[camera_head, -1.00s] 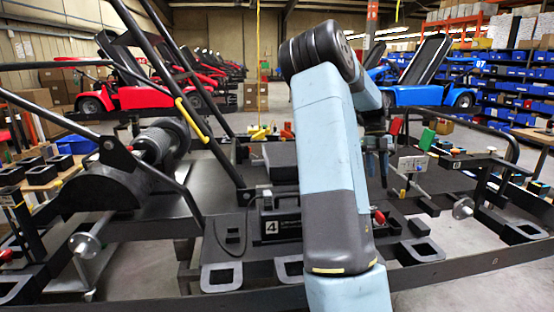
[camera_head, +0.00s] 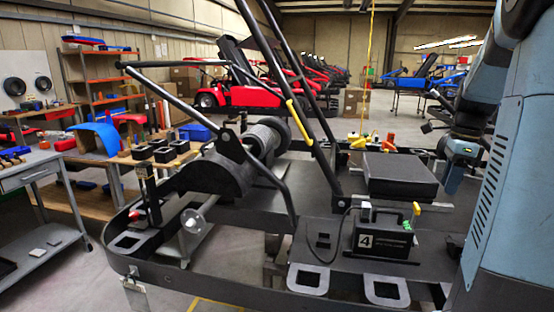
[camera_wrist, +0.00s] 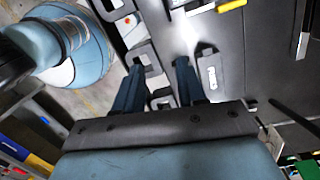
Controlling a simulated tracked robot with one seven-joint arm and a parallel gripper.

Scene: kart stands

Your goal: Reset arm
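My light-blue and grey arm (camera_head: 505,180) stands at the right edge of the head view, folded, with its lower part close to the camera. My gripper (camera_wrist: 160,75) shows in the wrist view with its two dark-blue fingers apart and nothing between them. It points down over the black kart frame (camera_wrist: 255,70), apart from it. In the head view part of the gripper (camera_head: 452,180) shows beside the arm, at the right of the kart, partly hidden.
The black kart chassis (camera_head: 160,268) fills the middle, with a box marked 4 (camera_head: 383,240) and a flat black block (camera_head: 400,172) on it. Tall black bars (camera_head: 300,105) rise from it. A grey cart (camera_head: 40,172) stands at left, with open floor between.

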